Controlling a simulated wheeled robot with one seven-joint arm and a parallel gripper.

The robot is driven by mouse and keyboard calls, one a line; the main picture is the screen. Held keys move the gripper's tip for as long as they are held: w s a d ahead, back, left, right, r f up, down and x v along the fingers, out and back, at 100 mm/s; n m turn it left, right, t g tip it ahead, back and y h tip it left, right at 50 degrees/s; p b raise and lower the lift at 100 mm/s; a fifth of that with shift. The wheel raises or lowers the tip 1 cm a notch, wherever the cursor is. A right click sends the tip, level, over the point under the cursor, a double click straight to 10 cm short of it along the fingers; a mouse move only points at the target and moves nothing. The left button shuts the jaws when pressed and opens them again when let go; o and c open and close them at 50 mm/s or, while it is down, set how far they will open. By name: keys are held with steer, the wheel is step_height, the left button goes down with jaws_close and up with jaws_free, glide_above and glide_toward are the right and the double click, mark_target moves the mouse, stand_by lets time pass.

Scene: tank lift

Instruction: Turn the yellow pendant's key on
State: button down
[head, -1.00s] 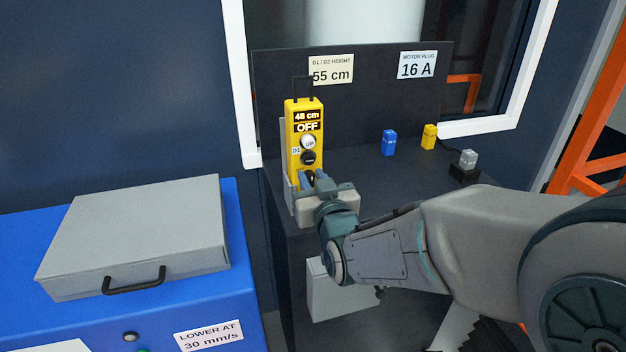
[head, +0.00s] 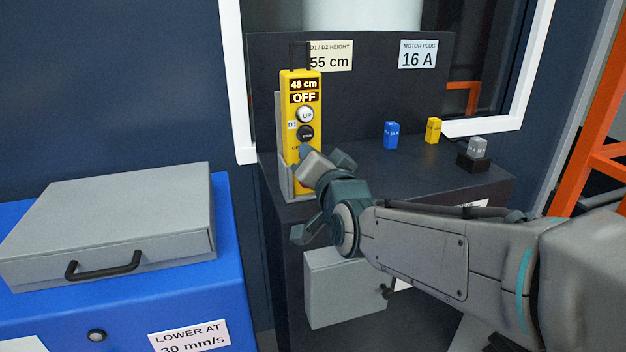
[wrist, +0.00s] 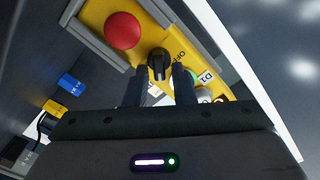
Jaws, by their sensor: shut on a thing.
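The yellow pendant (head: 290,141) stands upright in a grey holder at the left end of the dark bench. Its displays read "48 cm" and "OFF", above a white UP button (head: 306,114) and a black button (head: 306,132). My gripper (head: 308,168) is at the pendant's lower part and hides the key in the head view. In the wrist view the black key knob (wrist: 159,64) sits between the two fingertips of my gripper (wrist: 160,72), which is shut on it. The red button (wrist: 122,31) is beside the knob, and part of the "OFF" lettering shows.
A blue block (head: 391,136), a yellow block (head: 433,131) and a grey plug on a black base (head: 476,153) stand on the bench (head: 420,175). A grey case (head: 110,225) lies on the blue cabinet (head: 228,260) at left. Signs read "55 cm" and "16 A".

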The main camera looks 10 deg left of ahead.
steer(key=m+b, duration=0.2)
steer(key=b, duration=0.2)
steer(key=f+m+b, duration=0.1)
steer(key=m+b, duration=0.2)
steer(key=shift+d+m+b, duration=0.15)
steer(key=shift+m+b, duration=0.15)
steer(key=shift+b, duration=0.1)
steer(key=m+b, duration=0.4)
steer(key=shift+w, duration=0.1)
steer(key=shift+m, duration=0.3)
steer(key=c, duration=1.5)
jaws_free()
